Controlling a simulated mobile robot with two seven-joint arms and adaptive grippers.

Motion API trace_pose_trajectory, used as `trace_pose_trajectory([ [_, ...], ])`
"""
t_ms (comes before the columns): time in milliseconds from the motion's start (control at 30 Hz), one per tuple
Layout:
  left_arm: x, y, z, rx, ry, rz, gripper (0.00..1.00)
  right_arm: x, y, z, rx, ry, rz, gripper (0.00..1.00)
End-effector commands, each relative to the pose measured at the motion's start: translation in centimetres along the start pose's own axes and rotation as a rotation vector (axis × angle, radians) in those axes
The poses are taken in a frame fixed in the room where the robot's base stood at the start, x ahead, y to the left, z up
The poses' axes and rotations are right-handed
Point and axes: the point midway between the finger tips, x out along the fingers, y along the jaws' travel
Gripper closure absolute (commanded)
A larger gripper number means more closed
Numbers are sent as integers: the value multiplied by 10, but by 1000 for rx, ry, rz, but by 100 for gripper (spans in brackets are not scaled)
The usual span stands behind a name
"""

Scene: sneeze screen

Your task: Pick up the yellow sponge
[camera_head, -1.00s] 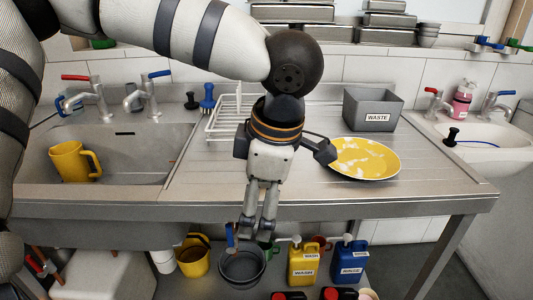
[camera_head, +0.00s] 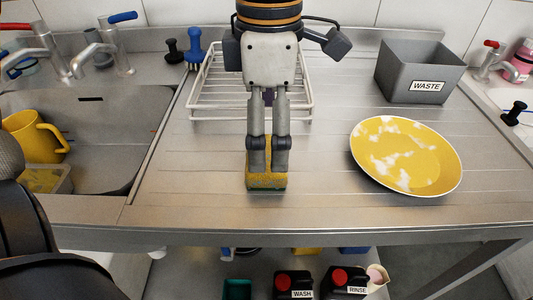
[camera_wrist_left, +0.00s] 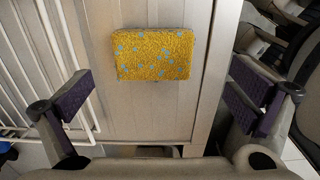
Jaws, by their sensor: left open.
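The yellow sponge (camera_head: 266,183) lies on the steel drainboard near its front edge, its upper part partly hidden by my fingers in the head view. A green layer shows along its bottom. In the left wrist view the sponge (camera_wrist_left: 153,54) is yellow with blue specks and lies flat. My left gripper (camera_head: 268,163) points down at the sponge. In the left wrist view, my left gripper (camera_wrist_left: 163,98) is open with its fingers wide apart, nothing between the pads. Whether the fingertips touch the sponge cannot be told. My right gripper is not in view.
A white wire rack (camera_head: 213,102) stands behind the gripper. A yellow plate (camera_head: 425,170) with white patches lies to the right, with a grey WASTE bin (camera_head: 395,72) behind it. The sink (camera_head: 110,145) at left holds a yellow mug (camera_head: 35,137).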

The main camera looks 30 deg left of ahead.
Motion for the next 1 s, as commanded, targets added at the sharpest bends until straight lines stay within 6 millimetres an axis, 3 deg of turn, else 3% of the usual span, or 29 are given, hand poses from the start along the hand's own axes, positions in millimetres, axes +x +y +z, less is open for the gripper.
trace_pose_trajectory([
  [333, 56, 6, -3, 1, 1, 0, 0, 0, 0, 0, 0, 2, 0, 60],
  [600, 62, 7, -3, 1, -1, 3, 0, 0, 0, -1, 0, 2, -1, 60],
  [667, 62, 7, -3, 1, -1, 3, 11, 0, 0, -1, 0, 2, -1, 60],
  [800, 62, 7, -3, 1, -1, 3, 43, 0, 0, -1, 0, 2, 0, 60],
  [833, 62, 7, -3, 1, -1, 3, 47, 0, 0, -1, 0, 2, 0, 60],
  [1000, 62, 7, -3, 1, 0, 2, 47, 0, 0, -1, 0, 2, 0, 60],
])
